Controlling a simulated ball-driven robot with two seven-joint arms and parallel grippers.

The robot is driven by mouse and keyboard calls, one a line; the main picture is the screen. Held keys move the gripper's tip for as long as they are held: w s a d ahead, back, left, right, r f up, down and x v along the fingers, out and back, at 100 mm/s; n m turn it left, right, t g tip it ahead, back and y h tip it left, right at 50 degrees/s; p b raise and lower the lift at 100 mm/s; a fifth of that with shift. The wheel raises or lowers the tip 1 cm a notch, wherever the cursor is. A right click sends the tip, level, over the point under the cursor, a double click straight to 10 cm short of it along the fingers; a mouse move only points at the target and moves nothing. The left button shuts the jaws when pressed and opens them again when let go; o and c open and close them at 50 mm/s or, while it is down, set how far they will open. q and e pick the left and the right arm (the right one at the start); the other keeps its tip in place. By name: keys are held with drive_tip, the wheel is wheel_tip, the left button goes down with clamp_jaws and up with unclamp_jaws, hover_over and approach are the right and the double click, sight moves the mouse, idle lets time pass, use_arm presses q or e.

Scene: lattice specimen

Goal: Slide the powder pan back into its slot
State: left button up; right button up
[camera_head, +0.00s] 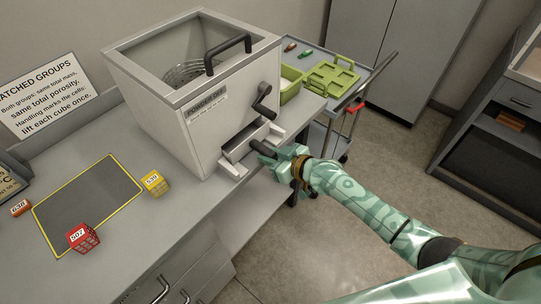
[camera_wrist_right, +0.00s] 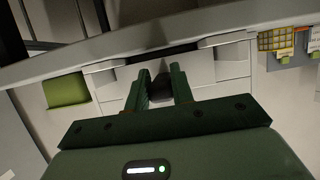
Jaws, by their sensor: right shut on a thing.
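The powder pan (camera_head: 238,157) is a light grey tray at the lower front of the white powder box (camera_head: 190,125), and it appears to stick out a little from its slot. My right gripper (camera_head: 272,153) is at the pan's front, shut on its dark handle. In the right wrist view the dark handle (camera_wrist_right: 162,88) sits between the two green fingers of my right gripper (camera_wrist_right: 161,84). The fingers hide part of the handle, and how far the pan reaches into the slot is hard to tell. My left gripper is not in view.
A black crank (camera_head: 263,103) sits above the slot. A yellow cube (camera_head: 155,184) and a red cube (camera_head: 83,238) rest on or by the yellow-edged grey mat (camera_head: 90,195). A cart with green trays (camera_head: 332,77) stands behind.

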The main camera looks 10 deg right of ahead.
sight(261, 150)
drive_tip(key=shift+w+a+b, duration=0.25)
drive_tip(key=shift+w+a, duration=0.25)
drive_tip(key=shift+w, duration=0.2)
drive_tip(key=shift+w+a+b, duration=0.25)
drive_tip(key=shift+w+a, duration=0.25)
drive_tip(key=shift+w, duration=0.2)
drive_tip(key=o, duration=1.5)
drive_tip(key=shift+s+d+r+p, duration=0.35)
drive_tip(key=shift+s+r+p, duration=0.05)
drive_tip(key=shift+s+p, duration=0.05)
drive_tip(key=shift+p+v, duration=0.9)
drive_tip(key=shift+v, duration=0.95)
drive_tip(key=shift+f, duration=0.15)
